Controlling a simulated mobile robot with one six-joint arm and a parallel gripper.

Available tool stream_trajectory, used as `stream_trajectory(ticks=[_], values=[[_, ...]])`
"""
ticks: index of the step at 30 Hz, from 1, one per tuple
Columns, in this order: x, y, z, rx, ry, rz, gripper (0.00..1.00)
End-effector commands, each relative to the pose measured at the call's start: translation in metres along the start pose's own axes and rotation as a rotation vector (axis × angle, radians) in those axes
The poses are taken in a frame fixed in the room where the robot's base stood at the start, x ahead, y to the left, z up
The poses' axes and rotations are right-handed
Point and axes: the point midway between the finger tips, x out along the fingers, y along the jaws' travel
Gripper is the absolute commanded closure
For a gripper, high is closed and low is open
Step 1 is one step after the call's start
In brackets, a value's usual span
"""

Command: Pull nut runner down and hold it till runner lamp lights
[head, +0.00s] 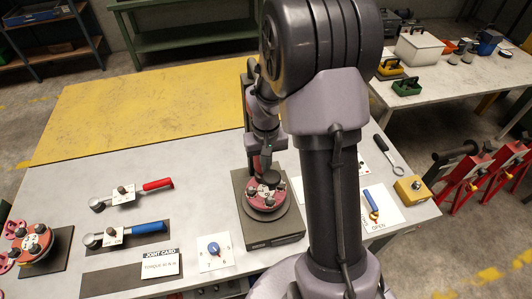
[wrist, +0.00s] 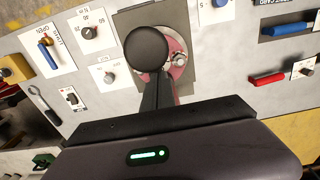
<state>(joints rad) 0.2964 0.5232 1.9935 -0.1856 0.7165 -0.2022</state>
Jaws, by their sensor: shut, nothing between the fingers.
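A red flanged spool (head: 266,203) stands on a dark grey base plate (head: 272,232) in the middle of the table; its red flange (wrist: 180,60) also shows in the wrist view. A dark round knob (wrist: 146,48), which looks like the nut runner's handle, stands in front of the flange in the wrist view. A dark round part (head: 270,178) shows over the flange in the head view. My gripper (wrist: 153,78) is shut and empty, with its fingertips at the knob's lower edge; I cannot tell whether they touch. I cannot make out the runner lamp.
Wrenches with a red handle (head: 158,184) and a blue handle (head: 149,228), a joint card (head: 160,264) and a blue dial (head: 213,248) lie left. A second red flange (head: 33,240) stands far left. A blue lever (head: 370,203) and a yellow box (head: 412,190) are right.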

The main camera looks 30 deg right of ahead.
Motion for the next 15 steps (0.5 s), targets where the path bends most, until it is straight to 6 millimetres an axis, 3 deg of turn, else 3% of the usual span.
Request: stream_trajectory(ticks=[1, 4, 15], values=[[0.006, 0.0, 0.007, 0.003, -0.021, -0.001, 1.0], [-0.005, -0.002, 0.006, 0.002, -0.019, -0.001, 1.0], [-0.093, -0.008, -0.005, 0.001, 0.003, -0.001, 1.0]])
